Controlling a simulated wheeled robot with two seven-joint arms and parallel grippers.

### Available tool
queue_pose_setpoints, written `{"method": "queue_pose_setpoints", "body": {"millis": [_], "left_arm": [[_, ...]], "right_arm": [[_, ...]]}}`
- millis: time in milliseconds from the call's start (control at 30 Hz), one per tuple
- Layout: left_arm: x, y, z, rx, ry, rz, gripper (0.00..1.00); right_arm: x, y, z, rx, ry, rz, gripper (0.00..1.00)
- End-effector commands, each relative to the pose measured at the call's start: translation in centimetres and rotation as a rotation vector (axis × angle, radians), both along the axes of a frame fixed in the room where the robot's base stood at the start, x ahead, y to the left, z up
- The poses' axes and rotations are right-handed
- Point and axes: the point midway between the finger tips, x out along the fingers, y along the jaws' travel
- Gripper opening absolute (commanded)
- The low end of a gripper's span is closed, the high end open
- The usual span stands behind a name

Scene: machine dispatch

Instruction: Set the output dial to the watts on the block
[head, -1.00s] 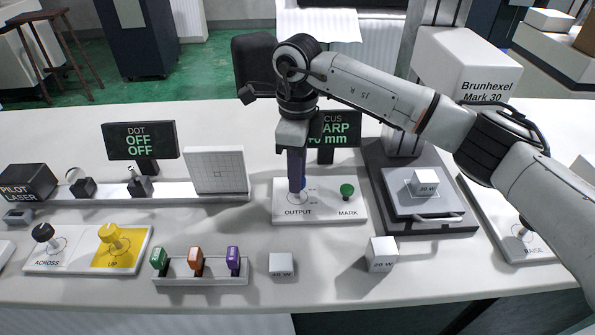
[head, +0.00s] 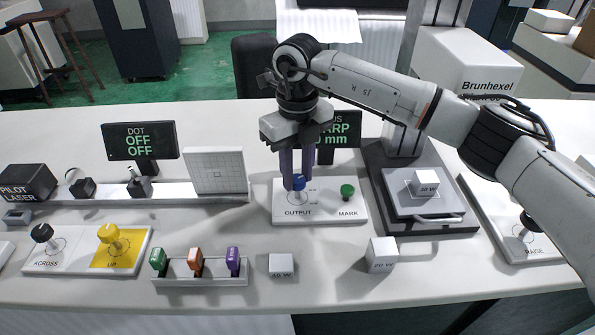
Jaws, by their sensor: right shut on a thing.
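A white block (head: 425,183) on the grey machine plate (head: 400,202) seems to read 30 W. A block reading 40 W (head: 281,265) and one that seems to read 20 W (head: 382,254) stand at the table's front. My left gripper is not in view.
A focus display (head: 348,128) stands behind the panel, partly hidden by my gripper. A rack (head: 200,278) with green, orange and purple pieces is at the front left. ACROSS and UP knobs (head: 109,235) are further left; a RAISE panel (head: 510,233) is at right.

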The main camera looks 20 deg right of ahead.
Motion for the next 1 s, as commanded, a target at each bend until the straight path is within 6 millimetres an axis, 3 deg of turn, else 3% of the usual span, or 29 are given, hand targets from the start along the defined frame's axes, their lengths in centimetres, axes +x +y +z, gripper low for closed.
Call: {"method": "queue_pose_setpoints", "body": {"millis": [600, 633, 733, 1000], "left_arm": [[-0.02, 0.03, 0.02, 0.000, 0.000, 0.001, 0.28], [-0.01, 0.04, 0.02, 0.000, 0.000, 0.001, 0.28], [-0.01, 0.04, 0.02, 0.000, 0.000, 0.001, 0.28], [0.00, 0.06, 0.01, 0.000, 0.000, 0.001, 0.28]], "right_arm": [[0.10, 0.02, 0.12, 0.001, -0.004, -0.045, 0.05], [0.11, 0.02, 0.12, 0.001, -0.004, -0.044, 0.29], [0.10, 0.01, 0.11, 0.001, -0.004, -0.044, 0.46], [0.05, 0.00, 0.07, 0.001, -0.002, -0.043, 0.46]]}}
